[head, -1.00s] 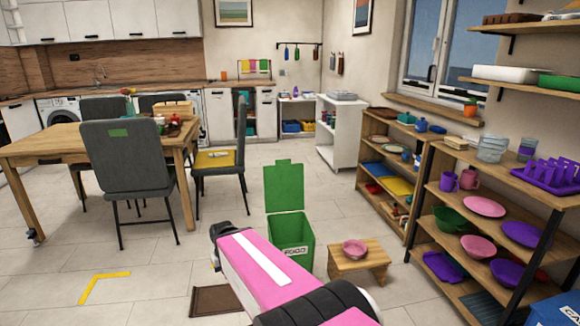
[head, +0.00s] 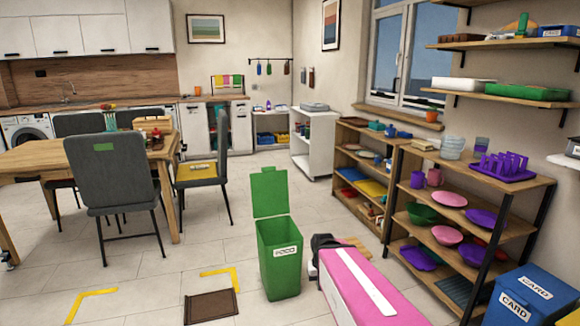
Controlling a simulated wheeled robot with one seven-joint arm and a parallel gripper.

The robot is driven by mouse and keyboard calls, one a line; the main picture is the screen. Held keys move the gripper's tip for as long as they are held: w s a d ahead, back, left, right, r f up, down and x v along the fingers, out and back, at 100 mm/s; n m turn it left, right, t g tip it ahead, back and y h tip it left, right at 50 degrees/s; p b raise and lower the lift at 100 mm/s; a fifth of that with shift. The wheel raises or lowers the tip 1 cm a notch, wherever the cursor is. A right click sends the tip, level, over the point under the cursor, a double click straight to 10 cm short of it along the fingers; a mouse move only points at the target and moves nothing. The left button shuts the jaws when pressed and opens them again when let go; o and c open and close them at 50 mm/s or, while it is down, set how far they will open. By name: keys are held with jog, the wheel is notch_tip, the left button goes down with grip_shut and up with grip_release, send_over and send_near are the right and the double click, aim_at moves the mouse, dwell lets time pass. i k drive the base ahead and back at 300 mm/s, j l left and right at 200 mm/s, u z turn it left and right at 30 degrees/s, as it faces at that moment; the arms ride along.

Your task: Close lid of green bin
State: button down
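The green bin (head: 279,262) stands on the tiled floor near the middle of the head view, with a white label reading FOOD on its front. Its green lid (head: 269,192) is open and stands upright at the back of the bin. My pink and white arm comes in from the bottom right, and its dark far end lies just right of the bin in the picture. My gripper's fingers cannot be made out, so whether it is open or shut does not show.
A low wooden stool (head: 358,246) is mostly hidden behind my arm. A brown mat (head: 210,305) lies left of the bin, near yellow floor marks (head: 222,274). Wooden shelves (head: 450,268) and a blue CARD bin (head: 527,293) stand on the right. A chair (head: 114,185) and table are left.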

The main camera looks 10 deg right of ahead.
aim_at(269, 187)
jog(key=i+j, duration=0.15)
jog(key=j, duration=0.2)
jog(key=i+j+z, duration=0.1)
jog(key=j, duration=0.3)
jog(key=i+j+z, duration=0.1)
jog(key=j, duration=0.3)
jog(key=i+j, duration=0.15)
jog(key=j, duration=0.2)
jog(key=i+j+z, duration=0.1)
jog(key=j, duration=0.3)
jog(key=i+j, duration=0.1)
jog(key=j, duration=0.3)
jog(key=z, duration=0.05)
